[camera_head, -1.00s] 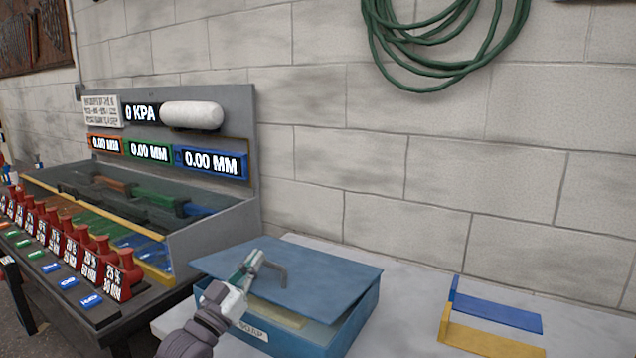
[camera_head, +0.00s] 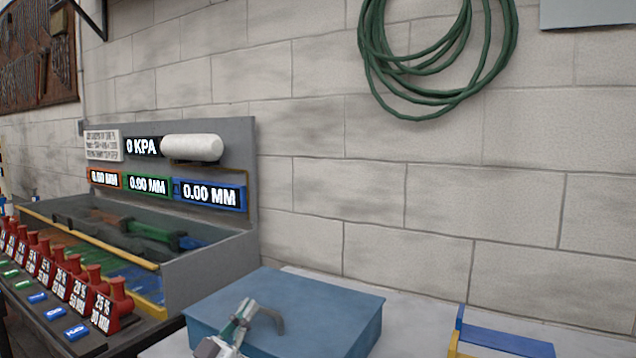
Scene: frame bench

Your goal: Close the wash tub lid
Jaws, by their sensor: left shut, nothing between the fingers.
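The wash tub is a blue box at the bottom of the view, and its flat blue lid (camera_head: 325,300) lies nearly level over it. The lid looks down or almost down; the tub's front is cut off by the frame, so I cannot tell if a gap is left there. My left gripper (camera_head: 247,311) is shut and empty, over the left part of the lid. A grey hooked bar (camera_head: 273,317) shows at its tip; I cannot tell whether it touches the lid. My right gripper is not in view.
A grey bench unit (camera_head: 215,262) with red knobs and number displays stands to the left. A blue and yellow bracket (camera_head: 505,343) lies on the pale table at the right. A green hose (camera_head: 437,95) hangs on the block wall behind. Table between tub and bracket is clear.

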